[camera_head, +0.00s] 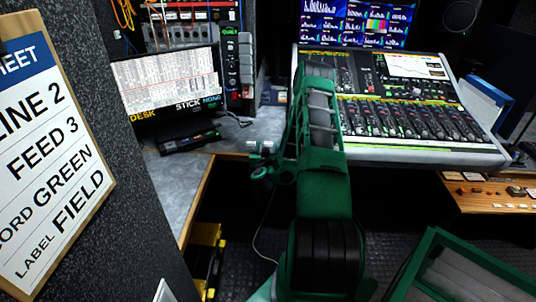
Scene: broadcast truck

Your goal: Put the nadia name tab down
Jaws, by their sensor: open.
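My green arm rises through the middle of the view, over the gap beside the desk. My gripper (263,160) shows small and partly hidden at the left of the arm, near the desk's front edge, with its jaws open. A small pale spot lies at its tip; I cannot tell what it is. I cannot make out the nadia name tab or read that name anywhere.
The grey desk (180,185) has clear surface left of my gripper. A monitor (168,82) stands behind it. A mixing console (410,110) fills the right. A lettered board (45,150) hangs at left. A cable hangs below the desk edge.

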